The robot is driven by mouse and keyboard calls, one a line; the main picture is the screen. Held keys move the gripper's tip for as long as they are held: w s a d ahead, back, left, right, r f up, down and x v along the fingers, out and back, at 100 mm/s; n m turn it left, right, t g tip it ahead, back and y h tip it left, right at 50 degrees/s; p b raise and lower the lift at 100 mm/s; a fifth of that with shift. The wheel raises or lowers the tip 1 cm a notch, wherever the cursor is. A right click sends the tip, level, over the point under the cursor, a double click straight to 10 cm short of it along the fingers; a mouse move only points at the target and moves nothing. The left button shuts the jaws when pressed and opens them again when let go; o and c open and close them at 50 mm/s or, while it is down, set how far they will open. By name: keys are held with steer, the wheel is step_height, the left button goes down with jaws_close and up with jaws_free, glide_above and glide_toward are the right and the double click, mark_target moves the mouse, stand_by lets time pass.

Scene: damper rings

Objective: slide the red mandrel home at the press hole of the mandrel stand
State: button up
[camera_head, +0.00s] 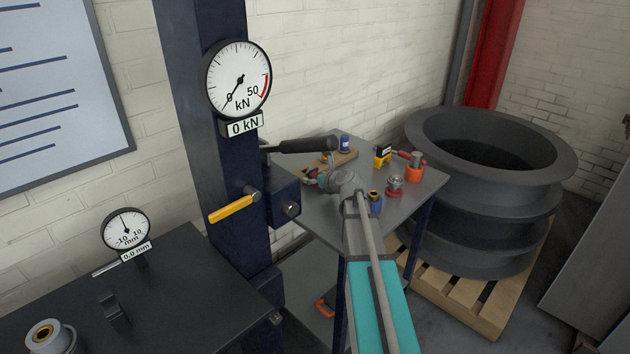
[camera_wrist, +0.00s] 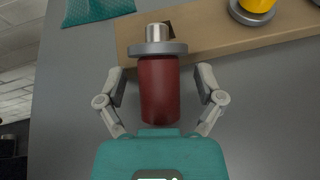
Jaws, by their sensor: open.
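The red mandrel (camera_wrist: 158,90) is in the wrist view. It has a grey flange and a short silver end at the top of the picture. My gripper (camera_wrist: 160,80) is open, one finger on each side of the red body, with visible gaps on both sides. The flange overlaps the edge of a wooden board (camera_wrist: 215,35), which looks like the mandrel stand. I cannot tell whether the mandrel is seated in a hole, and no press hole shows. In the head view, my gripper (camera_head: 319,178) is at the table's left part, beside the wooden board (camera_head: 343,158).
A blue-bodied piece (camera_head: 345,143) stands on the board; a yellow piece (camera_wrist: 257,5) shows in the wrist view. An orange cup (camera_head: 414,173), a red-and-grey piece (camera_head: 394,186) and a blue piece (camera_head: 375,201) stand to the right on the table. The press column (camera_head: 205,130) is left.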

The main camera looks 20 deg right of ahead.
steer(key=shift+w, duration=0.1)
stand_by(0.5)
jaws_close()
